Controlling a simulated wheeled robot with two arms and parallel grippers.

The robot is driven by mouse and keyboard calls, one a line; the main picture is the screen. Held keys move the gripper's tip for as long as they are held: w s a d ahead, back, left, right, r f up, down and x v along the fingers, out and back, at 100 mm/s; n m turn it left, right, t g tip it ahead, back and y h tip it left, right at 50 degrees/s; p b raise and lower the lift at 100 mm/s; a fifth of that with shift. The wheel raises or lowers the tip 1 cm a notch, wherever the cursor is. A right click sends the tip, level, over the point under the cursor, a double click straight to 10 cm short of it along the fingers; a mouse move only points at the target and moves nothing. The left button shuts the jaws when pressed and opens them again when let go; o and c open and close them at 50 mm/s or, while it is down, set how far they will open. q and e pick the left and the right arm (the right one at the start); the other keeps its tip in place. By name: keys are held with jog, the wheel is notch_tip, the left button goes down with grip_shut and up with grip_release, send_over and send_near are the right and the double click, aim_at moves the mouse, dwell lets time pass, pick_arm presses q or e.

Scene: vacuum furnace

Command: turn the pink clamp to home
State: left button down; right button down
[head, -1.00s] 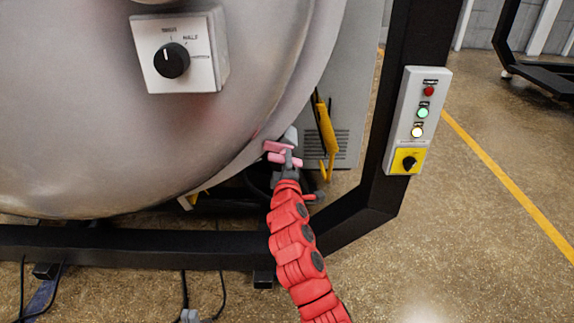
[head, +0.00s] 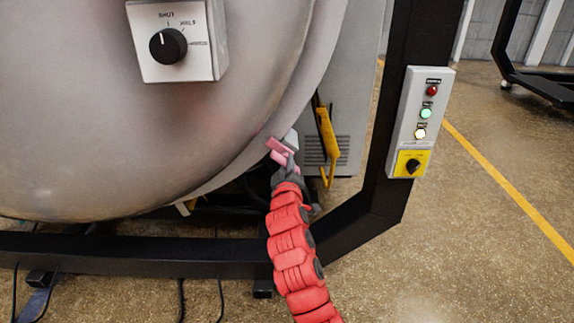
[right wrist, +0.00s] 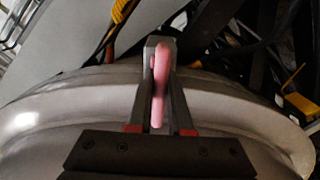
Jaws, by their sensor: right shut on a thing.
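The pink clamp (head: 279,150) sits on the lower right rim of the big round furnace door (head: 110,150) in the head view. In the right wrist view the pink clamp (right wrist: 159,82) stands almost upright between the fingers, in front of a grey block. My right gripper (head: 287,166) reaches up to it from below and is shut on it; the gripper also shows in the right wrist view (right wrist: 158,100), one finger on each side of the pink part. The gripper's fingers partly hide the clamp in the head view. My left gripper is not in view.
A white box with a black knob (head: 168,46) is on the door. A black frame post (head: 410,110) stands to the right, carrying a button panel (head: 420,120). A yellow handle (head: 326,140) hangs near the clamp. Open floor lies at the right.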

jog(key=shift+f, duration=0.1)
jog(key=c, duration=0.8)
grip_release()
jog(key=shift+c, duration=0.2)
jog(key=shift+s, duration=0.1)
jog(key=shift+s, duration=0.25)
jog(key=s+p, duration=0.3)
jog(key=s, duration=1.3)
jog(key=shift+s+p, duration=0.35)
jog(key=shift+p, duration=0.05)
